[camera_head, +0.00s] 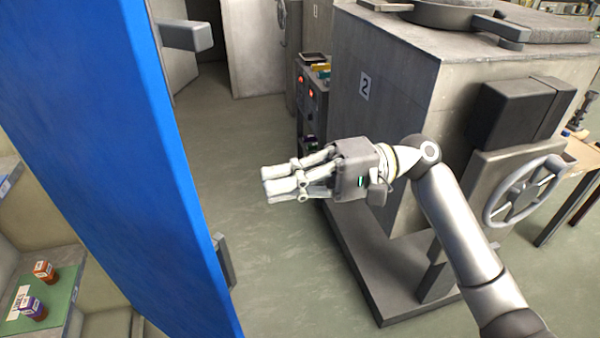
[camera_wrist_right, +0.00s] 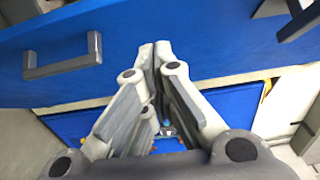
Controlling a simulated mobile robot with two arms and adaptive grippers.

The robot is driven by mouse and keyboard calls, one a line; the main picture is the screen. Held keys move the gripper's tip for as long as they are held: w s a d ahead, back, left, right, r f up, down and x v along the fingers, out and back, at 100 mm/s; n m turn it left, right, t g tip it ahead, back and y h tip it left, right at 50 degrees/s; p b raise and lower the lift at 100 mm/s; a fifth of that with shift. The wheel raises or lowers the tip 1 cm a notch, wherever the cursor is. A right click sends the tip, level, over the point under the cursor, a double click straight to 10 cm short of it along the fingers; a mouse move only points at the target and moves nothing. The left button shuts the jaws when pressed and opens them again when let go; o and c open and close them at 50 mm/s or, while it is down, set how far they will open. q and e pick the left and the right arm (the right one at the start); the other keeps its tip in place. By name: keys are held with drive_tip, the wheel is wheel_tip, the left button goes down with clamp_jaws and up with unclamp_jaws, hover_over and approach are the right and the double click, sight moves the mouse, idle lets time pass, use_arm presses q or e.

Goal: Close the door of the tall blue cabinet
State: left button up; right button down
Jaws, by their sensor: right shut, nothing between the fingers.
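The tall blue cabinet's door (camera_head: 115,150) stands open at the left of the head view, its blue face running from top to bottom. A dark grey part, perhaps its handle (camera_head: 226,262), sticks out at its lower right edge. My right gripper (camera_head: 266,187) is shut and empty, right of the door, with its fingers pointing left and a visible gap between. In the right wrist view the shut fingertips (camera_wrist_right: 153,48) overlap a blue panel (camera_wrist_right: 180,30) with a grey bar handle (camera_wrist_right: 62,56); I cannot tell whether they touch. My left gripper is out of view.
Left of the door, a shelf with a green mat (camera_head: 62,292) holds a red-brown bottle (camera_head: 44,271) and a purple bottle (camera_head: 33,308). A large grey machine (camera_head: 400,110) marked 2, with a handwheel (camera_head: 523,190), stands right. Floor (camera_head: 270,270) between is clear.

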drive_tip(key=s+a+p, duration=0.4)
drive_tip(key=s+a, duration=0.1)
drive_tip(key=a, duration=0.1)
drive_tip(key=shift+a, duration=0.4)
